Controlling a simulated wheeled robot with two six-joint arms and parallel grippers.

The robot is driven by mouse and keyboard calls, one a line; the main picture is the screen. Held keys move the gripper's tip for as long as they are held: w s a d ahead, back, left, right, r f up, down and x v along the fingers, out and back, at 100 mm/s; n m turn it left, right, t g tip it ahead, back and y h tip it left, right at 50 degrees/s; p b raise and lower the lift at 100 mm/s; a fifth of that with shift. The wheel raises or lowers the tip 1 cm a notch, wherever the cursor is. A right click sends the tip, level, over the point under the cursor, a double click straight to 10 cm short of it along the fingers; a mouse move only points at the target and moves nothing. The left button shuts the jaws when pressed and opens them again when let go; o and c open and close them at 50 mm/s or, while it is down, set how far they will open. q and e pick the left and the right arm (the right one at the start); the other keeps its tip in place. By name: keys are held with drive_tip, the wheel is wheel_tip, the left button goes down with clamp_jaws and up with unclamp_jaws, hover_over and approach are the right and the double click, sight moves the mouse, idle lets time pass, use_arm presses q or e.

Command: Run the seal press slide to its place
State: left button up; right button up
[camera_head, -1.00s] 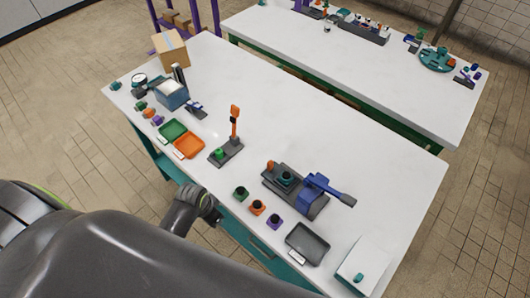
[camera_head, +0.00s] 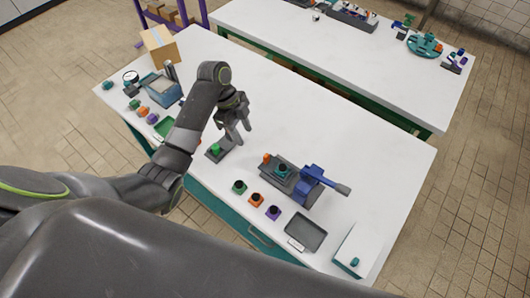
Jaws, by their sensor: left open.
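A press-like device with a dark grey base (camera_head: 272,173) stands on the near table. It carries a blue block (camera_head: 309,184) with a grey handle pointing right, a teal round piece (camera_head: 283,169) and an orange knob (camera_head: 266,158) at its left end. I cannot tell which part is the slide. My left gripper (camera_head: 243,136) is open and empty, pointing down to the left of this device and apart from it. It is over or beside a small stand (camera_head: 225,151) with a green piece (camera_head: 215,149); the stand's orange-topped post is hidden. My right gripper is not in view.
A cardboard box (camera_head: 160,47) stands at the back left. The table behind the press is clear.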

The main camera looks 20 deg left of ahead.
use_arm(q)
wheel_tip(320, 180, up, 5)
drive_tip(key=w+m, duration=0.3)
drive_tip(key=b, duration=1)
approach(266, 155)
drive_tip(key=shift+g+h, duration=0.3)
drive_tip(key=shift+g, duration=0.1)
drive_tip(key=x, duration=0.5)
drive_tip(key=shift+w+a+f, duration=0.2)
drive_tip(key=shift+w+f, duration=0.05)
drive_tip(key=shift+w, duration=0.05)
drive_tip(key=p+x, duration=0.1)
drive_tip(key=x, duration=0.2)
drive_tip(key=shift+d+f+p, duration=0.2)
drive_tip(key=shift+f+p, duration=0.05)
drive_tip(key=shift+p, duration=0.1)
drive_tip(key=shift+s+d+f, duration=0.15)
drive_tip(key=shift+d+f, duration=0.05)
drive_tip(key=shift+f, duration=0.45)
drive_tip(key=shift+c, duration=0.4)
clamp_jaws()
